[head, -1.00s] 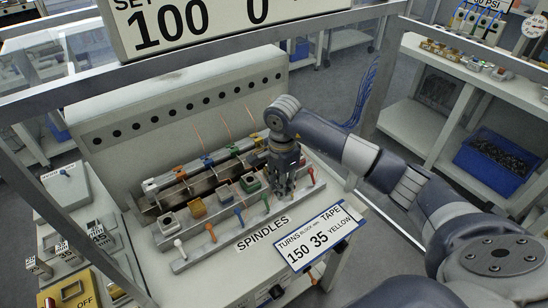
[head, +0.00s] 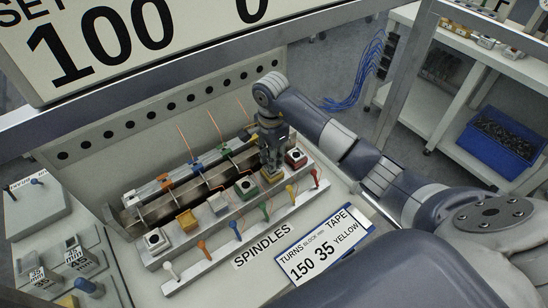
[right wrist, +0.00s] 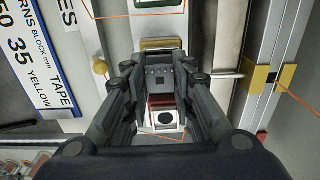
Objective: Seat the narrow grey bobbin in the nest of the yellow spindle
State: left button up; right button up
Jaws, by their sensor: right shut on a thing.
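The yellow peg (head: 291,191) stands on the front rail by that block, and shows in the right wrist view (right wrist: 100,67) left of the gripper. In the right wrist view the gripper's fingers (right wrist: 165,105) reach down, with the red block beyond. My left gripper is not in view.
The red block (head: 296,158) stands close right of the gripper, the green block (head: 246,187) close left. A sign (head: 322,246) lies in front. Thin wires rise behind.

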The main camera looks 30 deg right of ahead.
jog(key=shift+f, duration=0.55)
jog(key=shift+c, duration=0.4)
jog(key=shift+d, duration=0.1)
grip_shut()
jog(key=shift+w, duration=0.1)
jog(key=o, duration=0.9)
grip_release()
jog(key=shift+o, duration=0.2)
jog(key=shift+r+p, duration=0.3)
pick_arm(q)
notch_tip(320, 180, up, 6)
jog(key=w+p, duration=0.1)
jog(key=p, duration=0.5)
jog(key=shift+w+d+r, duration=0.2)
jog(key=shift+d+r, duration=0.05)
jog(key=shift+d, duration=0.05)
pick_arm(e)
notch_tip(320, 180, up, 12)
jog(key=shift+f, duration=0.25)
